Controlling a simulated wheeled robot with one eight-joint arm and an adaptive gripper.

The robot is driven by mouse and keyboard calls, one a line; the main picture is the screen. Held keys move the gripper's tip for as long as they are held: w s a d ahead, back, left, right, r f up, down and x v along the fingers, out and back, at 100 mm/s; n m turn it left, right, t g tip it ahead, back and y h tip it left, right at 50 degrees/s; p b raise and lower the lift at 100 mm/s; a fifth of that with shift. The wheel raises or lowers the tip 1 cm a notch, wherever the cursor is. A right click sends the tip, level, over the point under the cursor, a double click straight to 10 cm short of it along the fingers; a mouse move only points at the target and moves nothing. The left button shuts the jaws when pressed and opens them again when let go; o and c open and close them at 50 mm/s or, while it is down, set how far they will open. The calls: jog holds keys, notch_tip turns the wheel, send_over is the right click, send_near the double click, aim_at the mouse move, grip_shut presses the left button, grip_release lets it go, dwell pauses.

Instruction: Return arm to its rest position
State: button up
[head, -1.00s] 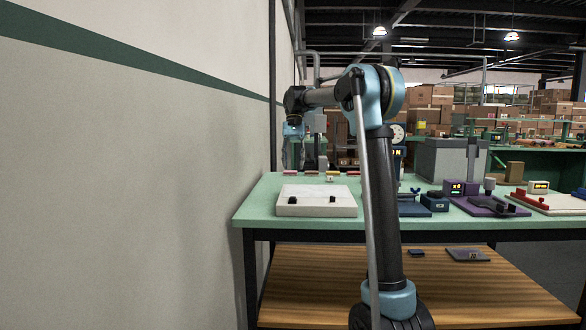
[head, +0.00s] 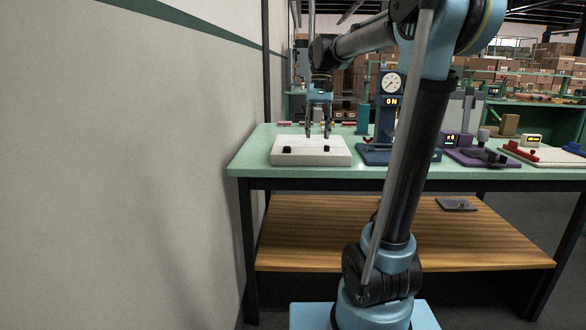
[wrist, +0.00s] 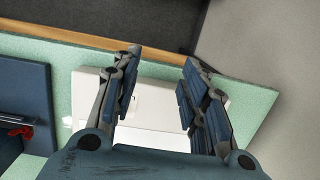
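My arm stands in front of the green workbench (head: 240,158), bent over at its top, with the gripper hanging down near the bench's left end. The white box (wrist: 155,140) shows beyond and between the fingers. The exact gap between fingertips and box is unclear.
A beige wall (head: 130,170) rises close on the left. A wooden lower shelf (head: 310,235) holds a small dark plate (head: 456,204). Stacked boxes fill the background.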

jog(key=s+d+f+t, duration=0.1)
jog(key=s+d+f, duration=0.2)
jog(key=s+f, duration=0.5)
jog(key=s+d+f+t, duration=0.1)
jog(key=s+d+f, duration=0.3)
jog(key=s+f, duration=0.4)
jog(key=s+d+f+t, duration=0.2)
jog(key=s+d+f, duration=0.1)
jog(key=s+f, duration=0.5)
notch_tip(320, 180, down, 3)
jog(key=shift+s+d+r+h, duration=0.15)
jog(key=shift+s+d+h, duration=0.15)
jog(key=shift+d, duration=0.1)
